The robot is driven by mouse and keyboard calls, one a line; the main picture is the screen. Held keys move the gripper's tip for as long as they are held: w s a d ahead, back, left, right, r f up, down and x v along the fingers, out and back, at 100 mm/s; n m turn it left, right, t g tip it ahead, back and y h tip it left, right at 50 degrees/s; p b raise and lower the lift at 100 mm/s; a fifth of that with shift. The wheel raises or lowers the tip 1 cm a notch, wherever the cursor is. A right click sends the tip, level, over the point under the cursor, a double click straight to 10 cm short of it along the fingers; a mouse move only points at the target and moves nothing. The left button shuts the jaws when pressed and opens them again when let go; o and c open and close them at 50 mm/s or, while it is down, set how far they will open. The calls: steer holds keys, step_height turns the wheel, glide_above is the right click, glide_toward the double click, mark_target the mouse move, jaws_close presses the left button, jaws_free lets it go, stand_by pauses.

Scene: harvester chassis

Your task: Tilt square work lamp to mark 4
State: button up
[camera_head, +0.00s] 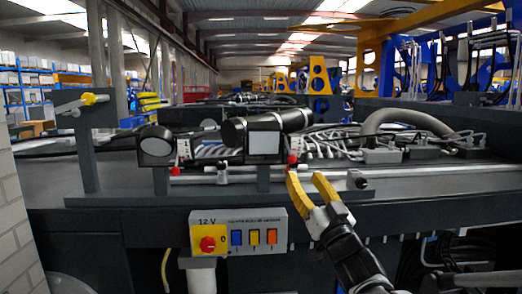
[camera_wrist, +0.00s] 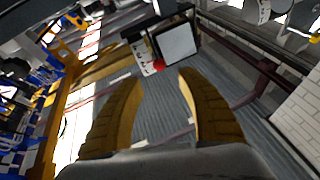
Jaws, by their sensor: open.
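The square work lamp (camera_head: 263,143) is a black housing with a pale square face, mounted on the rail in the head view. It also shows in the wrist view (camera_wrist: 178,42), just beyond my fingers. A white scale plate (camera_wrist: 148,60) with red marks is beside it; its numbers are too small to read. A red knob (camera_head: 292,159) sits at the lamp's right side. My gripper (camera_head: 305,176) is open and empty, its yellow fingers just below and right of the red knob. In the wrist view the fingertips (camera_wrist: 157,77) are spread below the scale plate, apparently not touching the lamp.
A round lamp (camera_head: 155,146) stands left on the same rail, with its own scale plate (camera_head: 184,150). A 12V switch box (camera_head: 238,232) with a red rotary knob hangs below. Hoses and a black cylinder (camera_head: 282,119) lie behind. A yellow-tipped lever (camera_head: 88,100) is at far left.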

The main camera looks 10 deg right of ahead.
mark_target(294, 162)
steer(key=p+x, duration=0.2)
steer(key=x, duration=0.7)
jaws_close()
steer(key=shift+f, duration=0.1)
